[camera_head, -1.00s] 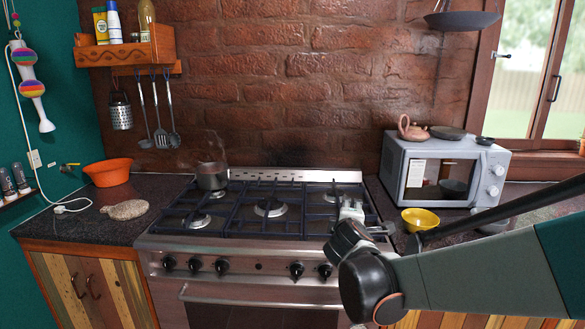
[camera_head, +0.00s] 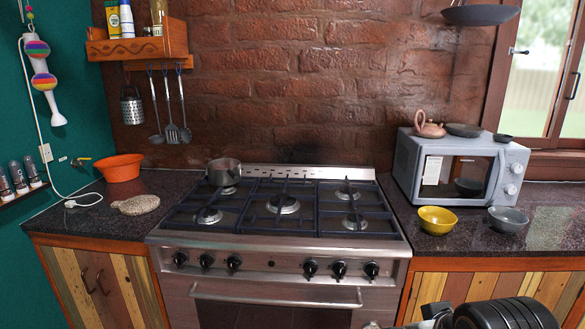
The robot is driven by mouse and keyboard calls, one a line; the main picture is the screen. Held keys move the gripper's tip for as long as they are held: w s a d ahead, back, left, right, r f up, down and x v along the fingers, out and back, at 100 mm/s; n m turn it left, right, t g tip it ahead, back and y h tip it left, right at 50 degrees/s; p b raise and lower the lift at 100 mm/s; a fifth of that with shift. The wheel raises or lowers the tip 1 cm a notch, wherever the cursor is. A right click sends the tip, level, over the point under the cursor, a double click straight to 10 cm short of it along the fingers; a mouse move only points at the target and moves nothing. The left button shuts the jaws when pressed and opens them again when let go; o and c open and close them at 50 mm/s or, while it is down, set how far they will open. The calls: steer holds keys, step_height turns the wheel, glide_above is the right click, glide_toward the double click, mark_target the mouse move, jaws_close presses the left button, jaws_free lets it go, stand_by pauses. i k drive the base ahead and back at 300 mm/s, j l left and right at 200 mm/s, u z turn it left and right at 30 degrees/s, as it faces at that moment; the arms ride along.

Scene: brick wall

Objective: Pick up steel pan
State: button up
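A steel pan (camera_head: 224,173), small and pot-like, sits upright on the back left burner of the stove (camera_head: 270,252). Its handle is not clear in this view. My gripper (camera_head: 428,318) shows only in part at the bottom edge, right of the middle, in front of the stove's right side. It is low and well apart from the pan. Its fingers are mostly cut off by the frame, so I cannot tell if they are open or shut.
Blue-black grates cover the stove top. An orange bowl (camera_head: 123,167) and a beige mat-like item (camera_head: 136,205) are on the left counter. A microwave (camera_head: 455,170), a yellow bowl (camera_head: 437,220) and a grey bowl (camera_head: 507,219) are on the right. Utensils hang behind on the wall.

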mark_target(227, 177)
steer(key=u, duration=0.35)
steer(key=i+j+u, duration=0.15)
steer(key=u, duration=0.2)
steer(key=i+u, duration=0.65)
